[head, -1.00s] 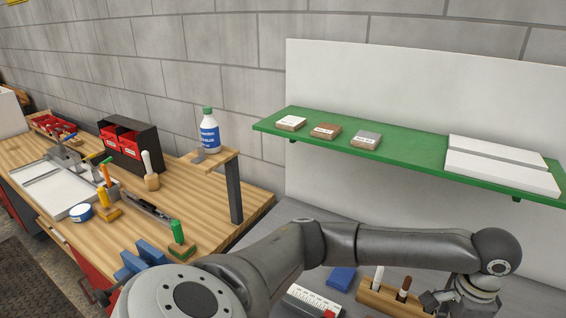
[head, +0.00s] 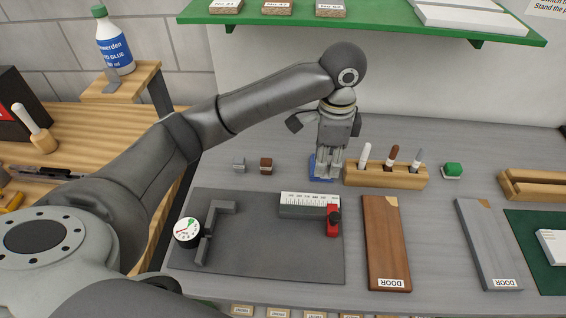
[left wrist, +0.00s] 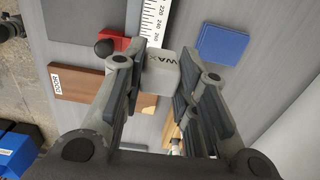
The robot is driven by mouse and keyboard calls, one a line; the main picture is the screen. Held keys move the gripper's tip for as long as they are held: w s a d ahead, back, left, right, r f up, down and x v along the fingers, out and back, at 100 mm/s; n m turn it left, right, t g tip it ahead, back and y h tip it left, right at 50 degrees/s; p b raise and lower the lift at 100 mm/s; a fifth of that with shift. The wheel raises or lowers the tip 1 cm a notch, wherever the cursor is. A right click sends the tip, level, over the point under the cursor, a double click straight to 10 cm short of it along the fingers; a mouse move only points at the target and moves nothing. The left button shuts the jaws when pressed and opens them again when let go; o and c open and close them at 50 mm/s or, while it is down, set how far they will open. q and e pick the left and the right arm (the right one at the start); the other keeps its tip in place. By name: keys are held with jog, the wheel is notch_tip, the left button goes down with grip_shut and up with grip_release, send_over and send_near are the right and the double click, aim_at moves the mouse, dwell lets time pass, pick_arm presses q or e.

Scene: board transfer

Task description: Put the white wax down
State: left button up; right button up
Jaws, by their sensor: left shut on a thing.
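My left gripper (head: 326,172) hangs pointing down at the back of the grey bench, by the blue block (head: 313,168) and left of the wooden stick holder. In the left wrist view its fingers (left wrist: 160,82) are shut on a pale, whitish block lettered WAX, the white wax (left wrist: 163,72). In the head view the fingers largely hide the wax. The blue block (left wrist: 222,44) shows apart from the wax in the wrist view. I cannot tell how high the wax is above the bench. My right gripper is not in view.
The wooden holder (head: 385,178) carries white, brown and grey sticks. Small grey (head: 238,164) and brown (head: 266,166) blocks stand left. Brown (head: 385,240) and grey (head: 487,240) DOOR boards lie right.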

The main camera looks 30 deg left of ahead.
pick_arm(q)
jog(key=w+a+f+p, duration=0.1)
jog(key=a+f, duration=0.1)
jog(key=a, duration=0.1)
jog(key=w+a+f+p, duration=0.1)
jog(key=w+a+f, duration=0.1)
jog(key=a+f, duration=0.1)
jog(key=w+a+f+p, duration=0.1)
jog(key=a+f, duration=0.1)
jog(key=a, duration=0.2)
jog(key=shift+w+f, duration=0.35)
jog(key=shift+w, duration=0.05)
jog(key=shift+w+f, duration=0.1)
jog(key=shift+f, duration=0.15)
jog(key=f, duration=0.2)
jog(key=a+f, duration=0.1)
jog(key=shift+w+f+p, duration=0.15)
jog(key=shift+f+p, duration=0.25)
jog(key=shift+d+f, duration=0.1)
jog(key=shift+f, duration=0.05)
jog(key=o, duration=0.5)
jog(key=shift+f, duration=0.1)
jog(key=o, duration=0.5)
jog(key=shift+c, duration=0.2)
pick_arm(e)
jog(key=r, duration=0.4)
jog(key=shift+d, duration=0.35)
